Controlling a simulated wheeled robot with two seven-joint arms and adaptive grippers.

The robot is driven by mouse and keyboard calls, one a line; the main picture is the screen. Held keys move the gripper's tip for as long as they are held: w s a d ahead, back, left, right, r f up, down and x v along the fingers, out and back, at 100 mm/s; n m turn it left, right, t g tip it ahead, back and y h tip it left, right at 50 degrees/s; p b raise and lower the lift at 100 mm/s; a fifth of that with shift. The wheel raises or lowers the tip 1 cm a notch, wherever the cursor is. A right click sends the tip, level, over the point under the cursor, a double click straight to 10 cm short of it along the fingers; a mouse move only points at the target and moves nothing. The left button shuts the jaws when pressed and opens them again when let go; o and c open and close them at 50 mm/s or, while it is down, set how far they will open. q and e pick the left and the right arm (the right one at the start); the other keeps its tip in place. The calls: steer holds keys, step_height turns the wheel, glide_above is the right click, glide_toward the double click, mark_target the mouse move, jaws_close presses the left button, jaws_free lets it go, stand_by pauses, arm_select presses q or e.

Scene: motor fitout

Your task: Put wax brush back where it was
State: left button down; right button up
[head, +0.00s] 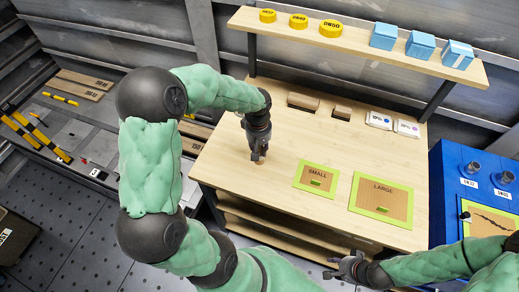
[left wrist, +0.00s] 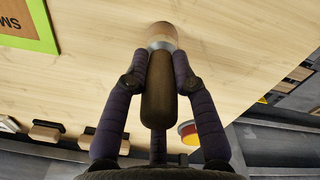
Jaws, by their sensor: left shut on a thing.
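The wax brush (left wrist: 158,95) has a dark brown handle, a metal collar and a pale tan end. It lies between the two fingers of my left gripper (left wrist: 160,75), which is shut on the handle in the left wrist view. In the head view my left gripper (head: 258,153) points down over the left part of the wooden table (head: 235,178), and the brush is mostly hidden by it. The pale end is at or just above the tabletop; I cannot tell if it touches. My right gripper (head: 348,268) is at the bottom, in front of the table, and its fingers are unclear.
A SMALL panel (head: 317,175) and a LARGE panel (head: 383,192) lie right of my left gripper. Wooden blocks (head: 303,101) and white packs (head: 379,120) line the back. A shelf (head: 350,47) above holds yellow tins and blue boxes. A blue cabinet (head: 450,170) stands right.

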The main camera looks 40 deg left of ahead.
arm_select(q)
steer(key=shift+r, duration=0.1)
steer(key=shift+f, duration=0.2)
steer(key=c, duration=1)
jaws_free()
steer(key=shift+r, duration=0.55)
step_height(320, 180, up, 11)
steer(key=p, duration=0.3)
steer(key=shift+s+a+r+p, duration=0.1)
steer(key=shift+s+r+p, duration=0.05)
steer(key=shift+p, duration=0.25)
